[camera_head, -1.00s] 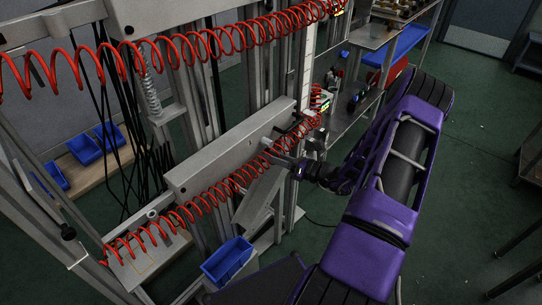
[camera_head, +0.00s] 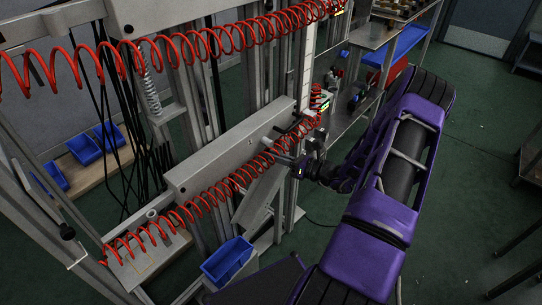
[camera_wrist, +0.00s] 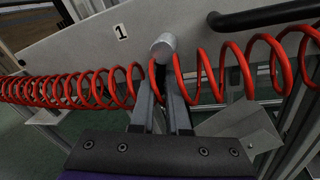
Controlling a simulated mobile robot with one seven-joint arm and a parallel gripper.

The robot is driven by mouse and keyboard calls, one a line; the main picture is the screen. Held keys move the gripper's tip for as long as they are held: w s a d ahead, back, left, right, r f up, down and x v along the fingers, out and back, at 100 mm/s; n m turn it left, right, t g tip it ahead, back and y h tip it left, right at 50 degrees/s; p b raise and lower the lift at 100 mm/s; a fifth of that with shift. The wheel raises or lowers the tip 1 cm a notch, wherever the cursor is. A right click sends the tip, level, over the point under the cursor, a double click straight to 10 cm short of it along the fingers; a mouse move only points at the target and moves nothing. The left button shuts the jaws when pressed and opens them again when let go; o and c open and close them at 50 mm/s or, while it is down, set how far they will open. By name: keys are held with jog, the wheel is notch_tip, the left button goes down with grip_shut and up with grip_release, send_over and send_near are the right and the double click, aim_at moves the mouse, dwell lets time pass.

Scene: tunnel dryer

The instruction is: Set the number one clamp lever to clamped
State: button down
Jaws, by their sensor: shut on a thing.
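A white label with the number 1 (camera_wrist: 121,32) is on the grey beam in the wrist view. Just right of it is a pale grey cylindrical knob (camera_wrist: 163,44), which appears to be the end of the number one clamp lever. My gripper (camera_wrist: 160,76) reaches up to the knob, and its two grey fingers are shut on it. The fingers hide the knob's lower part, and I cannot read the lever's setting. In the head view my gripper (camera_head: 287,160) is at the right end of the grey beam (camera_head: 225,150).
A red coiled hose (camera_wrist: 88,88) crosses close around the fingers; I cannot tell whether it touches them. A black bar (camera_wrist: 268,14) is at upper right. A bent grey plate (camera_wrist: 238,128) is lower right. A blue bin (camera_head: 228,260) stands below the beam in the head view.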

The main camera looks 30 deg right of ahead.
jog(key=shift+w+d+f+n+h+b, duration=0.1)
jog(key=shift+d+n+b, duration=0.1)
jog(key=shift+n, duration=0.45)
jog(key=shift+w+d+r+n+h+b, duration=0.1)
jog(key=shift+d+n, duration=0.1)
jog(key=shift+n, duration=0.5)
jog(key=shift+w+d+f+n+h+b, duration=0.1)
jog(key=shift+d+n, duration=0.1)
jog(key=shift+n, duration=0.45)
jog(key=c, duration=0.9)
grip_release()
jog(key=shift+s, duration=0.1)
jog(key=v, duration=1.7)
jog(key=shift+s+d+r+p, duration=0.1)
jog(key=shift+d+r+p, duration=0.1)
jog(key=shift+r+p, duration=0.15)
jog(key=shift+a+g, duration=0.1)
jog(key=shift+g, duration=0.2)
